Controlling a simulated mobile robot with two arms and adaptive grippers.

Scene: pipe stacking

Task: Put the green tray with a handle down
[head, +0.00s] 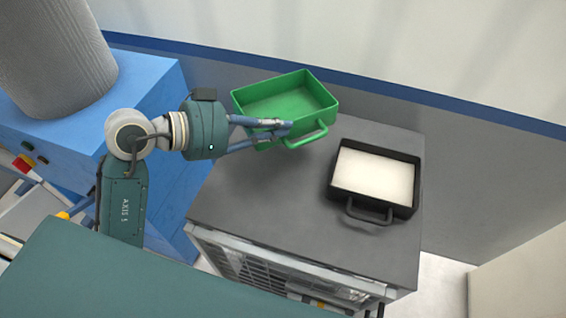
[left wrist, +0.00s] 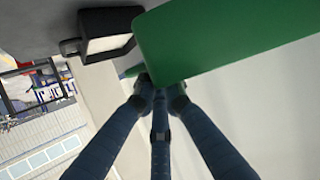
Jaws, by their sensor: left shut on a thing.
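The green tray (head: 290,104) is an empty rectangular tray with a loop handle on its near side. In the head view it is at the back left of the grey-topped cabinet, and its left part reaches past the cabinet's edge. My left gripper (head: 284,128) is shut on the tray near the left end of its handle. In the left wrist view the green tray (left wrist: 220,35) fills the upper right, and the fingers of my left gripper (left wrist: 160,90) meet at its edge. I cannot tell whether the tray touches the cabinet top. My right gripper is not in view.
A black tray (head: 333,185) with a pale filling and a handle stands on the right of the cabinet top (head: 265,205). The top is bare at its front left and middle. A blue machine with a grey cylinder (head: 60,60) stands at left. A wall runs behind.

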